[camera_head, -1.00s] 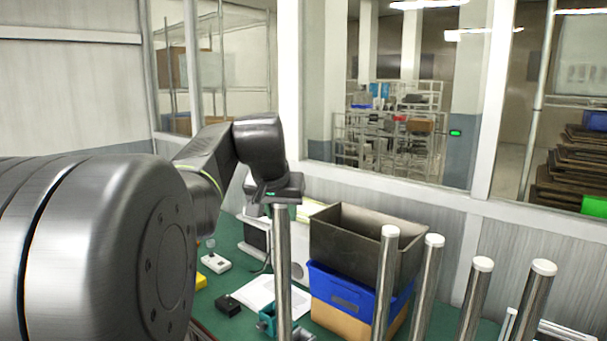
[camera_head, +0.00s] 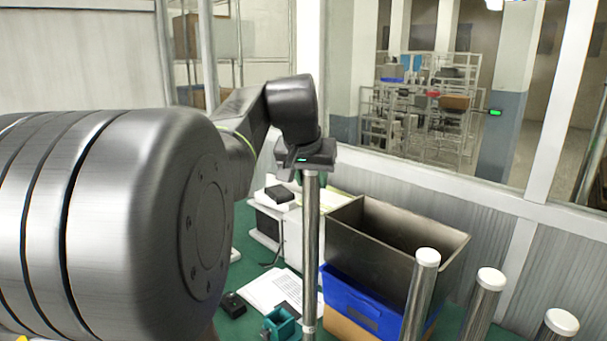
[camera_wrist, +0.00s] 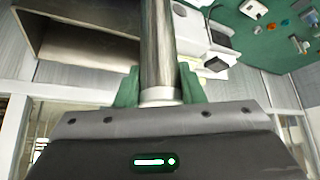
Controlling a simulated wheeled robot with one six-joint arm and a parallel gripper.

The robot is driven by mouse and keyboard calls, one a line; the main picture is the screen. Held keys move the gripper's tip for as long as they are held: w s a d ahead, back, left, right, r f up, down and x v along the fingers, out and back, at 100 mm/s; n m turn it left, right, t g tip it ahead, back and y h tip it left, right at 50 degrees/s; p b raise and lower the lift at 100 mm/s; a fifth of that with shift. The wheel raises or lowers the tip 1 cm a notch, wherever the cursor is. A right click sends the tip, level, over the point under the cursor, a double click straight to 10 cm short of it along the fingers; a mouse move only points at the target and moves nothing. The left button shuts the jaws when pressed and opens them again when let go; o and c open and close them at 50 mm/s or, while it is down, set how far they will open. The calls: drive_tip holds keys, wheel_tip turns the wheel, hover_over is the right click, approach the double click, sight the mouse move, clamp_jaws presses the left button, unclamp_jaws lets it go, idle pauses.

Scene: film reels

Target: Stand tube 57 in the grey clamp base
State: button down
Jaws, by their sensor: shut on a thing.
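My gripper (camera_head: 310,174) is shut on the upper end of a long shiny metal tube (camera_head: 311,235), which hangs upright below it in the head view. In the wrist view green fingers (camera_wrist: 159,90) press on both sides of this tube (camera_wrist: 157,45), at a pale end cap. No number is readable on it, so I cannot tell if it is tube 57. Other white-capped tubes stand at the lower right, such as one nearer tube (camera_head: 419,300). I cannot make out a grey clamp base; a teal vise-like block (camera_head: 282,324) sits near the held tube's lower part.
A dark open bin (camera_head: 375,262) sits on a blue crate (camera_head: 362,307) right behind the held tube. White paper (camera_head: 265,290) and a small black box (camera_head: 233,304) lie on the green bench. My arm hides the left side.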

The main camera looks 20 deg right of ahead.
sight(309, 202)
drive_tip(key=shift+s+a+f+b, duration=0.1)
drive_tip(key=shift+s+f+b, duration=0.05)
drive_tip(key=shift+f+b, duration=0.35)
wheel_tip(309, 202, down, 4)
drive_tip(key=b, duration=0.3)
drive_tip(key=shift+f+b, duration=0.25)
drive_tip(key=shift+b, duration=0.05)
drive_tip(key=shift+r, duration=0.1)
idle(0.7)
drive_tip(key=shift+f+b, duration=0.3)
drive_tip(key=shift+f, duration=0.4)
drive_tip(key=c, duration=1.2)
unclamp_jaws()
drive_tip(key=shift+s, duration=0.1)
drive_tip(key=shift+c, duration=0.2)
